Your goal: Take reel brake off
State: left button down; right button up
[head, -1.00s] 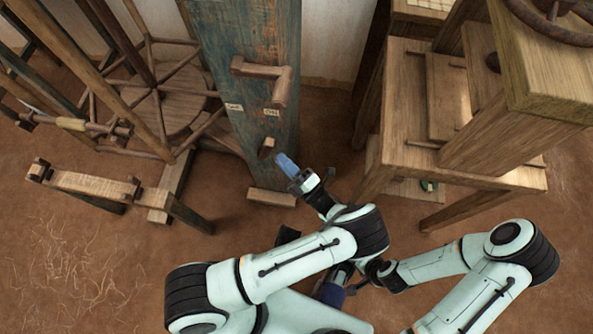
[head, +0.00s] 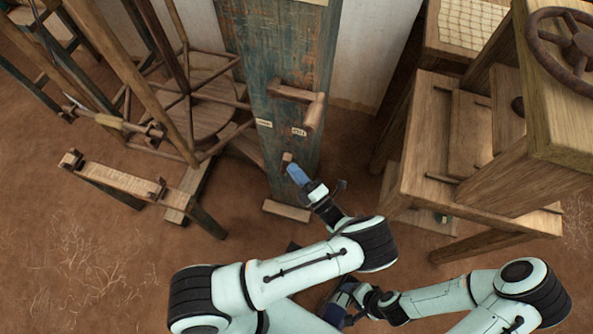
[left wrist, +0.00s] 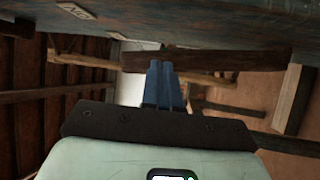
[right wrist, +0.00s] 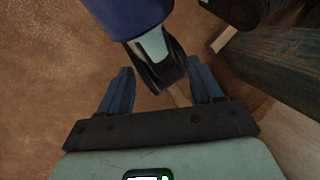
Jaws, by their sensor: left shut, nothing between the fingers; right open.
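A wooden lever (head: 287,157) sticks out low on the tall blue-green post, below two small pale labels (head: 299,131). I take it for the reel brake; the label text is too small to read surely. My left gripper (head: 292,167) is shut and empty, its blue fingertips right at the lever's lower side and partly covering it. In the left wrist view the shut fingers (left wrist: 163,65) overlap a wooden bar (left wrist: 225,60) under the post face; contact cannot be told. My right gripper (right wrist: 160,80) is open, low beneath my left arm and mostly hidden in the head view.
An L-shaped wooden handle (head: 302,98) juts from the post (head: 270,60) above the labels. The spoked reel (head: 190,95) and a low wooden stand (head: 115,178) are at left. A heavy wooden frame (head: 420,190) stands at right.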

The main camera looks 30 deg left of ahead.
aim_at(283, 166)
pick_arm(q)
jog(key=a+p, duration=0.1)
jog(key=a+r+n+h+p, duration=0.1)
jog(key=p, duration=0.1)
jog(key=a+n+g+h+p, duration=0.1)
jog(key=a+p, duration=0.1)
jog(key=shift+s+r, duration=0.4)
jog(key=a, duration=0.1)
jog(key=a+p, duration=0.1)
jog(key=s+a+h+p, duration=0.1)
jog(key=shift+f+n+g, duration=0.2)
jog(key=shift+n+g, duration=0.1)
pick_arm(e)
notch_tip(283, 166, up, 7)
jog(key=s+g, duration=0.1)
jog(key=shift+s+a+f, duration=0.15)
jog(key=shift+s, duration=0.15)
pick_arm(q)
jog(key=shift+a, duration=0.2)
